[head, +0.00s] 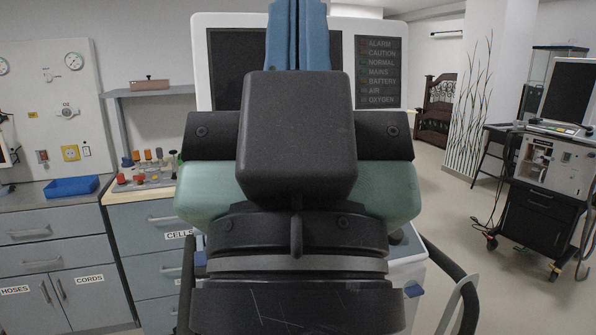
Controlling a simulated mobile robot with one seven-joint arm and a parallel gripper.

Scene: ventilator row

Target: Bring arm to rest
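My arm fills the middle of the head view, with dark and green links standing upright close to the camera. A blue upright part rises above the dark block at the top edge; I cannot tell what it belongs to. I cannot make out my gripper or its fingertips. Behind the arm stands a white ventilator (228,20) with a dark screen. Its right panel (381,72) lists ALARM, CAUTION, NORMAL, MAINS, BATTERY, AIR and OXYGEN. The arm hides most of the ventilator's middle. I cannot tell how far the arm is from it.
Grey cabinets (40,235) with a blue tray (71,187) stand at left. Beside them, a drawer unit (150,240) carries coloured cells (148,160). A second ventilator (545,170) on a wheeled cart stands at right. Open floor (455,210) shows between it and the near ventilator.

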